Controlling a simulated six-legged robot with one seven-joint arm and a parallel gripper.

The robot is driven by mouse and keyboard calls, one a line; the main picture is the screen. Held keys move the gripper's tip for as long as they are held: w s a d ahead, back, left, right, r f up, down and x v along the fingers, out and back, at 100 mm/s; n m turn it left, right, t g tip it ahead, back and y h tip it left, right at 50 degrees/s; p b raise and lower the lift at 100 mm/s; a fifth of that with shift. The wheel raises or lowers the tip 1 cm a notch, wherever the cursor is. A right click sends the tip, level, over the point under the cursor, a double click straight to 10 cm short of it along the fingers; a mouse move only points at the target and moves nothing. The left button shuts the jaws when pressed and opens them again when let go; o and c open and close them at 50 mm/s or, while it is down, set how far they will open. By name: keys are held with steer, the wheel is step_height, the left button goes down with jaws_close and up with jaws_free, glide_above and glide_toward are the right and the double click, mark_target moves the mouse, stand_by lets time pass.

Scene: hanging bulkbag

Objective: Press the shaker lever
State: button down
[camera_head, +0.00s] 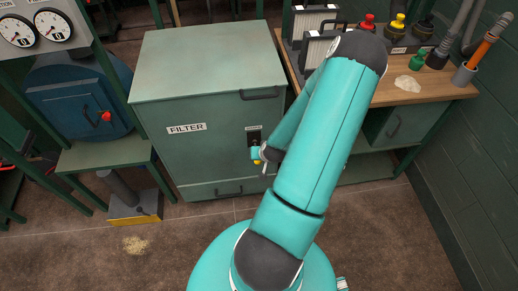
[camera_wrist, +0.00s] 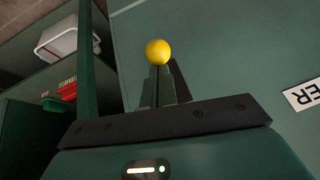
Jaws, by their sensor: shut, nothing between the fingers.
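The green filter cabinet (camera_head: 205,90) stands in the middle of the head view. A small dark lever plate (camera_head: 254,135) sits on its front, right of the FILTER label. The shaker lever's yellow ball knob (camera_wrist: 158,52) shows in the wrist view just beyond my fingertips, almost in line with them. I cannot tell if they touch. A bit of yellow also shows in the head view (camera_head: 256,162). My gripper (camera_wrist: 158,72) is shut and empty, pointing at the cabinet front. In the head view my gripper is mostly hidden beside my arm, low in front of the plate.
A wooden workbench (camera_head: 425,84) with red, yellow and green bottles and filter frames stands at the right. A blue drum (camera_head: 80,95) with a red knob is at the left.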

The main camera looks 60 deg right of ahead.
steer(key=shift+s+a+f+h, duration=0.2)
steer(key=shift+f+h, duration=0.1)
steer(key=shift+f, duration=0.25)
steer(key=shift+s+a+f, duration=0.1)
steer(key=shift+a+f, duration=0.05)
steer(key=shift+f, duration=1)
steer(key=shift+s+a+f, duration=0.1)
steer(key=shift+f, duration=1.05)
steer(key=shift+a+f, duration=0.1)
steer(key=shift+f, duration=0.05)
